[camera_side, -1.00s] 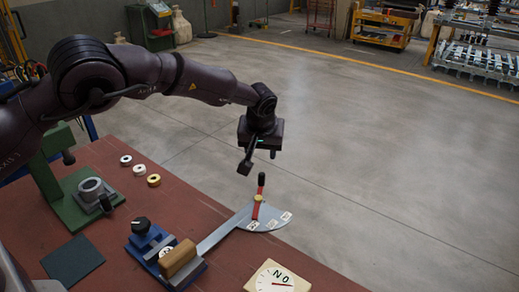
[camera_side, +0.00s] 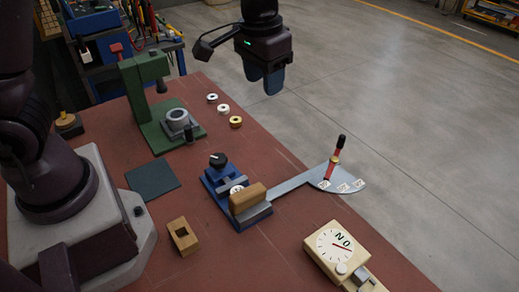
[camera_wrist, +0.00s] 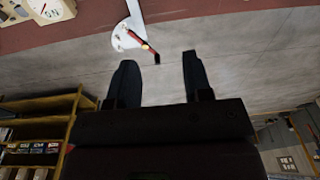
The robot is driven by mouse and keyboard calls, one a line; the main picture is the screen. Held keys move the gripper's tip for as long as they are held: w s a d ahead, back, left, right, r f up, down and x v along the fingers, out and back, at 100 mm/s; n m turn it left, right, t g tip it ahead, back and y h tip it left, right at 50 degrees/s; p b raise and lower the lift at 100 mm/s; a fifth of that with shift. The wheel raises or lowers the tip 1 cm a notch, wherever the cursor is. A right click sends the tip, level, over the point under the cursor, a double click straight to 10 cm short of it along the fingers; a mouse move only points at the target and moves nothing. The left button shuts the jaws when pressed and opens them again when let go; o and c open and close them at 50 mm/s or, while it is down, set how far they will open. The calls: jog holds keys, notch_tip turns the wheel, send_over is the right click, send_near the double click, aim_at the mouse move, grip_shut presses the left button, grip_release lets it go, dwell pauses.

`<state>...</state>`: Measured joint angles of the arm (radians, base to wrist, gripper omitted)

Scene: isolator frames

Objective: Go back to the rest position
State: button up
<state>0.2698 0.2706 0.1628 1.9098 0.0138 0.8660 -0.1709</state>
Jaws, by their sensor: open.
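My gripper (camera_side: 263,85) hangs in the air at the top of the side view, above and left of the red lever (camera_side: 333,168) in the picture. Its two dark fingers point down, apart, with nothing between them. The lever has a black tip and stands on a grey sector plate (camera_side: 290,186) with small white labels. The wrist view shows my open gripper (camera_wrist: 158,62) with the lever (camera_wrist: 148,47) and plate beyond the fingers, clear of them. My arm's middle links are out of the side view.
A blue clamp fixture (camera_side: 220,190) with a wooden block holds the plate's arm. A dial box (camera_side: 325,258) stands at the front right. A green press (camera_side: 150,100), rings (camera_side: 223,108), a dark pad (camera_side: 152,180) and a hollow wooden block (camera_side: 183,236) occupy the red table (camera_side: 265,150).

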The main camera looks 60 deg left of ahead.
jog(key=s+a+r+t, duration=0.2)
jog(key=s+r, duration=0.3)
jog(key=s, duration=0.4)
jog(key=s+a+r+t, duration=0.2)
jog(key=s+r, duration=0.2)
jog(key=s, duration=0.5)
jog(key=shift+s+r+m, duration=0.3)
jog(key=shift+s+r, duration=0.05)
dwell(1.7)
